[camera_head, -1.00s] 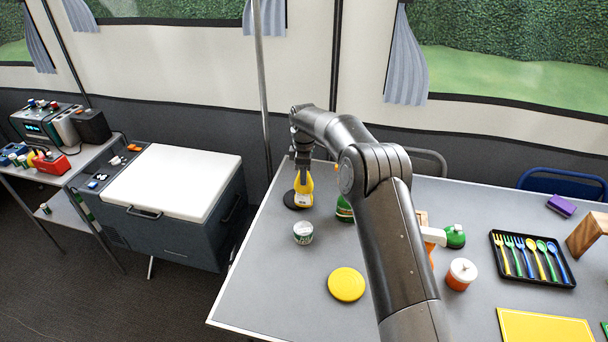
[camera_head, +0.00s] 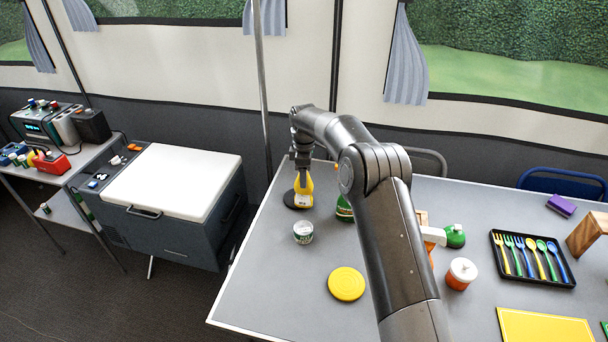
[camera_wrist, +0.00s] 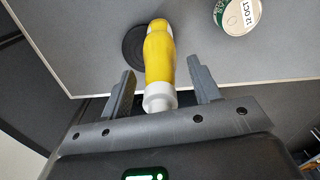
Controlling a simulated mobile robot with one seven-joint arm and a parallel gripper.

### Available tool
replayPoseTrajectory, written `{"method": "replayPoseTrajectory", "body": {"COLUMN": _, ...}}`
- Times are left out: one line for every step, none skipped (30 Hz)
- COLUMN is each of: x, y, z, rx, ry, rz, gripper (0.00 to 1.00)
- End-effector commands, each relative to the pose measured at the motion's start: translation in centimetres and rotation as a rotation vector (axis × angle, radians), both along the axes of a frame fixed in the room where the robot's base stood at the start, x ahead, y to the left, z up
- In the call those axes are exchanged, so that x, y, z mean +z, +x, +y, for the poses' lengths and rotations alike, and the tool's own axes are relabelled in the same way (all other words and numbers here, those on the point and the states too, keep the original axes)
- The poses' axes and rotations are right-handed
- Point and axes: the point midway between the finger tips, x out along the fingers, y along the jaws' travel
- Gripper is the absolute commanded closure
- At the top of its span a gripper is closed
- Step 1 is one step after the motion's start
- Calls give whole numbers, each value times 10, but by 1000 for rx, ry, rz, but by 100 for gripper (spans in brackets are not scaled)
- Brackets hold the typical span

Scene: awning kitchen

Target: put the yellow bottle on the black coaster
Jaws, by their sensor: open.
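The yellow bottle (camera_head: 303,190) stands at the far left corner of the table, over the right part of the black coaster (camera_head: 290,200). In the wrist view the bottle (camera_wrist: 160,58) lies between the two fingers with its white cap towards the palm, and the black coaster (camera_wrist: 133,46) shows beside and partly behind it. I cannot tell exactly how much of its base rests on the coaster. My gripper (camera_wrist: 163,88) is open, with a gap on each side of the bottle. In the head view my gripper (camera_head: 302,160) is just above the bottle.
A small white-and-green tin (camera_head: 303,232) stands in front of the bottle, and a green item (camera_head: 344,208) stands right of it. A yellow disc (camera_head: 346,284) lies nearer. A white-lidded orange jar (camera_head: 461,273) and a black cutlery tray (camera_head: 533,259) are further right. The table's left front is clear.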

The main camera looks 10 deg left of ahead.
Motion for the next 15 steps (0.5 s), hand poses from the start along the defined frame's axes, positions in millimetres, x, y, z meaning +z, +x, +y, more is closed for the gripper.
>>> {"method": "replayPoseTrajectory", "body": {"x": 7, "y": 1, "z": 0, "rx": 0, "ry": 1, "rz": -3, "gripper": 43}}
{"method": "replayPoseTrajectory", "body": {"x": 11, "y": 1, "z": 0, "rx": 0, "ry": 2, "rz": -4, "gripper": 43}}
{"method": "replayPoseTrajectory", "body": {"x": 18, "y": 1, "z": 0, "rx": 0, "ry": 3, "rz": -5, "gripper": 43}}
{"method": "replayPoseTrajectory", "body": {"x": 24, "y": 1, "z": 0, "rx": 0, "ry": 2, "rz": -4, "gripper": 43}}
{"method": "replayPoseTrajectory", "body": {"x": 30, "y": 1, "z": 0, "rx": 0, "ry": 3, "rz": -5, "gripper": 43}}
{"method": "replayPoseTrajectory", "body": {"x": 39, "y": 1, "z": 1, "rx": 0, "ry": 3, "rz": -5, "gripper": 43}}
{"method": "replayPoseTrajectory", "body": {"x": 46, "y": 1, "z": 0, "rx": 0, "ry": 3, "rz": -5, "gripper": 43}}
{"method": "replayPoseTrajectory", "body": {"x": 53, "y": 1, "z": 1, "rx": 0, "ry": 3, "rz": -5, "gripper": 43}}
{"method": "replayPoseTrajectory", "body": {"x": 62, "y": 0, "z": 1, "rx": 0, "ry": 3, "rz": -5, "gripper": 43}}
{"method": "replayPoseTrajectory", "body": {"x": 68, "y": 1, "z": 1, "rx": 0, "ry": 3, "rz": -6, "gripper": 43}}
{"method": "replayPoseTrajectory", "body": {"x": 74, "y": 0, "z": 1, "rx": 0, "ry": 3, "rz": -4, "gripper": 43}}
{"method": "replayPoseTrajectory", "body": {"x": 82, "y": 1, "z": 1, "rx": 0, "ry": 3, "rz": -5, "gripper": 43}}
{"method": "replayPoseTrajectory", "body": {"x": 88, "y": 0, "z": 1, "rx": 0, "ry": 3, "rz": -4, "gripper": 43}}
{"method": "replayPoseTrajectory", "body": {"x": 92, "y": 0, "z": 1, "rx": 0, "ry": 2, "rz": -3, "gripper": 43}}
{"method": "replayPoseTrajectory", "body": {"x": 98, "y": 0, "z": 1, "rx": 0, "ry": 2, "rz": -3, "gripper": 43}}
